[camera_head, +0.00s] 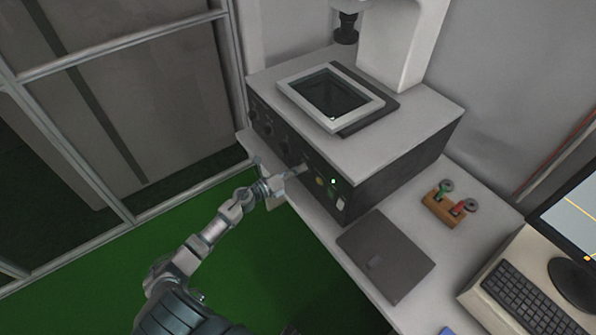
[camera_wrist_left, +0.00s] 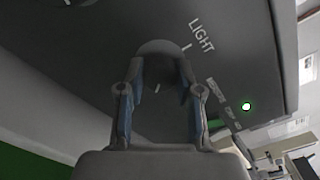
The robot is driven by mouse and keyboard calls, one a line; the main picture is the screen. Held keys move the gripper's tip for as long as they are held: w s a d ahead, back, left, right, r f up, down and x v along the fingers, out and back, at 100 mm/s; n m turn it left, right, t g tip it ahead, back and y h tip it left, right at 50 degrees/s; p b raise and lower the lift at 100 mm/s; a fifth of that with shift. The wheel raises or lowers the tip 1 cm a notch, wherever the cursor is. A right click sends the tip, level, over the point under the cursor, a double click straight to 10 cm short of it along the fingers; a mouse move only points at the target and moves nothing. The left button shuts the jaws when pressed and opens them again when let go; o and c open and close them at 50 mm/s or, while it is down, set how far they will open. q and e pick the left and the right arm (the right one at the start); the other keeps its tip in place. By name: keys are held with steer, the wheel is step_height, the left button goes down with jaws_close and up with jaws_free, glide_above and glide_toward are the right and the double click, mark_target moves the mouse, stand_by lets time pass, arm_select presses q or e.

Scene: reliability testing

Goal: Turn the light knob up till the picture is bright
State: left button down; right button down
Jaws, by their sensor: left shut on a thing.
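The dark round light knob (camera_wrist_left: 158,52) sits on the machine's dark front panel in the left wrist view, below the white word LIGHT (camera_wrist_left: 202,36). A short white tick shows on the panel next to it. My left gripper (camera_wrist_left: 158,88) is shut on the knob, one finger on each side. In the head view my left gripper (camera_head: 298,171) reaches the front panel (camera_head: 270,125) and hides the knob. The framed picture window (camera_head: 333,93) on top of the machine looks dark. My right gripper is not in view.
A green lamp (camera_head: 333,181) glows on the panel, right of my gripper. A dark flat plate (camera_head: 385,256) lies on the bench, with a wooden holder (camera_head: 444,210) behind it. A keyboard (camera_head: 530,300) and monitor (camera_head: 572,225) stand at the right.

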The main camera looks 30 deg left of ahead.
arm_select(q)
steer(key=shift+s+d+f+m, duration=0.1)
steer(key=shift+s+f+m, duration=0.05)
steer(key=shift+f+m, duration=0.35)
steer(key=c, duration=0.8)
jaws_free()
steer(key=shift+o, duration=0.2)
steer(key=shift+r, duration=0.15)
steer(key=v, duration=1.2)
steer(key=shift+a, duration=0.25)
